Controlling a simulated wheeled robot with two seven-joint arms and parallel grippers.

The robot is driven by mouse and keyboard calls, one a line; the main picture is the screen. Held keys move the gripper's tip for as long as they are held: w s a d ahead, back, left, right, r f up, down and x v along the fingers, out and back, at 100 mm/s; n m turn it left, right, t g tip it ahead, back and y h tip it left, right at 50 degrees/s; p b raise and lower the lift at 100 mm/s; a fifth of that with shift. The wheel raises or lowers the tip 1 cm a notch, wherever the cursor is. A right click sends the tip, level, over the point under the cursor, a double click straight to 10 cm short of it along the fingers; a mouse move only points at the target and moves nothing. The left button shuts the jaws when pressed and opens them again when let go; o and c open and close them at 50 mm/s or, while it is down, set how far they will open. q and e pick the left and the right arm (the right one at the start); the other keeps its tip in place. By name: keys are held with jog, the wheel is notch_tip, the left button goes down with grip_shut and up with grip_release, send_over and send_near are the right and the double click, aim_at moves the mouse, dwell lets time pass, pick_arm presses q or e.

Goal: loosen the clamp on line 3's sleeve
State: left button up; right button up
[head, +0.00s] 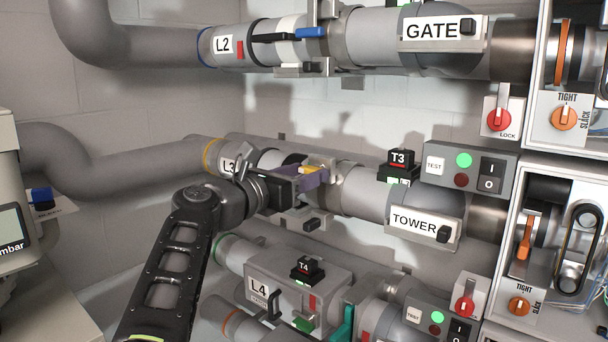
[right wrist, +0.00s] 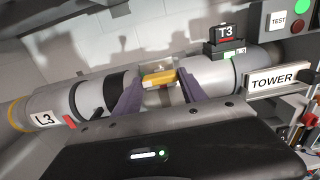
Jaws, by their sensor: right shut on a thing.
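Line 3's pipe, with its L3 label (head: 229,166) and yellow ring, runs across the middle of the head view. Its sleeve carries a clamp with a yellow handle (head: 319,163), which also shows in the right wrist view (right wrist: 159,78). My right gripper (head: 308,178) reaches the clamp from the front left. In the right wrist view its purple fingers (right wrist: 160,86) stand on either side of the yellow handle and are shut on it. The gripper body hides part of the sleeve. My left gripper is not in view.
Line 2 (head: 222,45), with a blue-tipped handle (head: 311,33), runs above. Line 4's box (head: 300,275) sits below my right arm. The T3 tag (head: 400,160), TOWER plate (head: 415,224) and switch box (head: 468,168) stand to the right of the clamp.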

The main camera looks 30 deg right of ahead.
jog(key=c, duration=0.4)
jog(key=shift+n, duration=1.5)
jog(key=n+p, duration=0.1)
jog(key=n, duration=0.3)
jog(key=shift+r, duration=0.15)
jog(key=n+p, duration=0.2)
jog(key=n, duration=0.3)
jog(key=shift+n+p, duration=0.3)
jog(key=shift+n, duration=0.1)
jog(key=n+p, duration=0.1)
jog(key=n, duration=0.4)
jog(key=shift+p, duration=0.4)
